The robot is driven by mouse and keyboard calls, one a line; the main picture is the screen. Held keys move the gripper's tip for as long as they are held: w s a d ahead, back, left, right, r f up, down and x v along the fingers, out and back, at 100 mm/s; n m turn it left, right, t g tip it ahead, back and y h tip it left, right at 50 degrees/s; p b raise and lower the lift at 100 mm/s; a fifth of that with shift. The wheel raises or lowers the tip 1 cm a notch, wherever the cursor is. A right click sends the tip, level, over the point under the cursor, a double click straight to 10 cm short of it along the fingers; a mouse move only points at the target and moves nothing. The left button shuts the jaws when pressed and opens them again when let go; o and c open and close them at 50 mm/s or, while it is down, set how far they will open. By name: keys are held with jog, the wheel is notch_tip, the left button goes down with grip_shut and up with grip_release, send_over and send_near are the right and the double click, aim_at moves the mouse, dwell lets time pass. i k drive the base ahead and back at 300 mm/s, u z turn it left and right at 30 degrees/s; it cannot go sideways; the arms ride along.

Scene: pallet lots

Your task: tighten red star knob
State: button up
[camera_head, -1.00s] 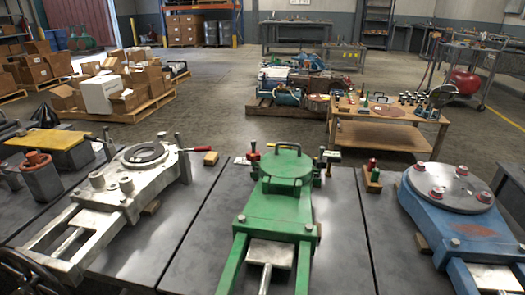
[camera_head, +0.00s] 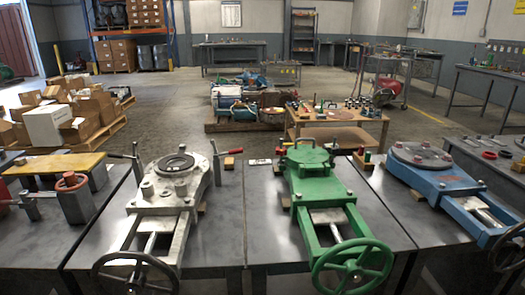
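A red knob (camera_head: 71,181) sits on top of a grey block fixture (camera_head: 75,203) at the left; its lobes are too small to tell clearly. Smaller red knobs show beside the round plate of the green valve (camera_head: 313,180) in the middle. Reddish caps stand on the round top plate of the blue valve (camera_head: 420,157) at the right. I cannot tell which of these is the red star knob. My gripper is not in view.
Grey tables (camera_head: 222,225) carry the valves across the front. A white valve (camera_head: 160,195) stands left of the green one, with handwheels toward me. A wooden bench (camera_head: 345,137) and a loaded pallet stand behind. Open floor (camera_head: 175,125) lies between the pallets.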

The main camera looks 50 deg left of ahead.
aim_at(278, 152)
jog(key=u, duration=1.65)
